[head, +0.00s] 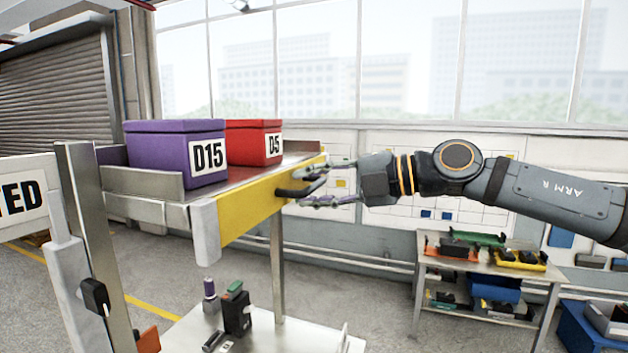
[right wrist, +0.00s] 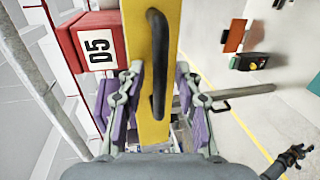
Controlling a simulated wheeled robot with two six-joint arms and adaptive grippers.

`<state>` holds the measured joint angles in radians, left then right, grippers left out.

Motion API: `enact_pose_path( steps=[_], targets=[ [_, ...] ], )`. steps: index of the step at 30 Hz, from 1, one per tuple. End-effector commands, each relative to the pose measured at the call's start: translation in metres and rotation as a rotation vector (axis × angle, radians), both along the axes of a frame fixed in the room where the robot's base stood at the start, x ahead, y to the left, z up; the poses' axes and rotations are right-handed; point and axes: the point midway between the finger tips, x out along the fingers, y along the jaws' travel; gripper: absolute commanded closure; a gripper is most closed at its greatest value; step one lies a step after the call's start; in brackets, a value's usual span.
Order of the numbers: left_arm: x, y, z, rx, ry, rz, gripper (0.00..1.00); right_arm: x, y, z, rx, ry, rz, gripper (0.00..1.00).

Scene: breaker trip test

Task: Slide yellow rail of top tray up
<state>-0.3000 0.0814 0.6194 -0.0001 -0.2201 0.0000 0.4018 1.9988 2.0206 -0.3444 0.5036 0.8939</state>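The yellow rail (head: 255,205) runs along the front edge of the top tray (head: 150,183) and bears a dark handle (head: 302,184). The right wrist view also shows the rail (right wrist: 137,60) and the handle (right wrist: 158,62). My right gripper (head: 327,184) is open at the rail's right part, one finger above the handle and one below. In the right wrist view its fingers (right wrist: 157,100) stand on either side of the rail and handle, with a gap around the handle. A small dark gripper, seemingly my left one (right wrist: 291,157), shows at the lower right there.
A purple D15 box (head: 156,156) and a red D5 box (head: 248,145) stand on the tray. A lower shelf (head: 265,335) holds small items. A metal upright (head: 90,230) stands at the left. A parts bench (head: 490,262) is at the right.

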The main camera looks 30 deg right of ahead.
Motion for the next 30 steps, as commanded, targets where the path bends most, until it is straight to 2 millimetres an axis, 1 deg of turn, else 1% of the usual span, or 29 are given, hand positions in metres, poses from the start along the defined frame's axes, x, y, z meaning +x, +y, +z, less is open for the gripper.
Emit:
enact_pose_path(
  steps=[1, 2, 6, 9, 22, 26, 30],
  targets=[
    [0.000, 0.000, 0.000, 0.000, 0.000, 0.000, 0.60, 0.000, 0.000, 0.000, 0.000, 0.000, 0.000, 0.66],
    [0.000, 0.000, 0.000, 0.000, 0.000, 0.000, 0.60, 0.000, 0.000, 0.000, 0.000, 0.000, 0.000, 0.69],
    [0.000, 0.000, 0.000, 0.000, 0.000, 0.000, 0.60, 0.000, 0.000, 0.000, 0.000, 0.000, 0.000, 0.88],
    [0.000, 0.000, 0.000, 0.000, 0.000, 0.000, 0.60, 0.000, 0.000, 0.000, 0.000, 0.000, 0.000, 1.00],
    [0.000, -0.001, 0.002, -0.002, -0.001, 0.001, 0.60, 0.000, 0.000, 0.002, -0.001, 0.001, 0.000, 1.00],
    [0.001, -0.002, 0.017, -0.002, -0.001, 0.001, 0.60, 0.000, 0.000, 0.019, 0.001, 0.001, 0.000, 1.00],
    [0.001, -0.002, 0.043, -0.002, -0.001, 0.001, 0.60, 0.000, -0.001, 0.046, 0.000, -0.002, -0.002, 1.00]
  ],
)
